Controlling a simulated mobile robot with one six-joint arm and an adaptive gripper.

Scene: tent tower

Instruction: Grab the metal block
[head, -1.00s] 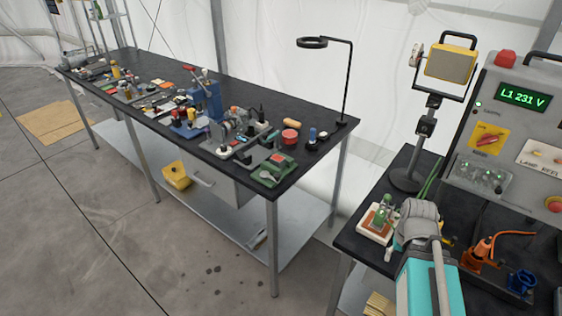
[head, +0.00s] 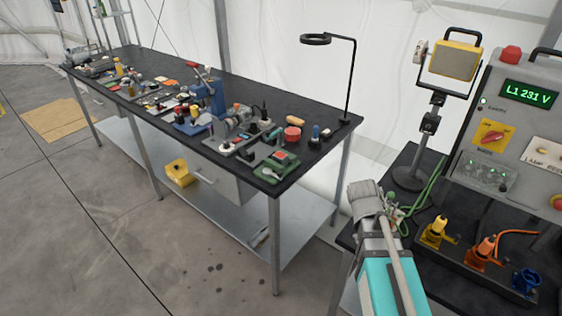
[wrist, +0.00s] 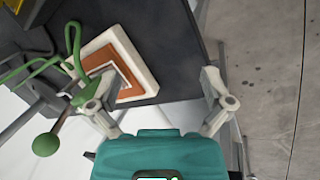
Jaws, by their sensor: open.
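I cannot clearly pick out the metal block in either view; the long black workbench (head: 340,122) carries many small items too small to tell apart. My gripper (head: 364,195) is above the left edge of the right-hand bench in the head view, seen from behind. In the wrist view my gripper (wrist: 155,85) has its two fingers wide apart with nothing between them. Near its left finger is a white pad with a brown square (wrist: 148,85), partly behind that finger. A green ball-ended lever (wrist: 46,144) is at the left.
The right-hand bench (head: 405,160) bears a lamp (head: 452,62), a grey control panel (head: 530,125), and yellow (head: 437,230), orange (head: 486,246) and blue (head: 526,280) connectors. A ring lamp (head: 347,85) stands on the long bench.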

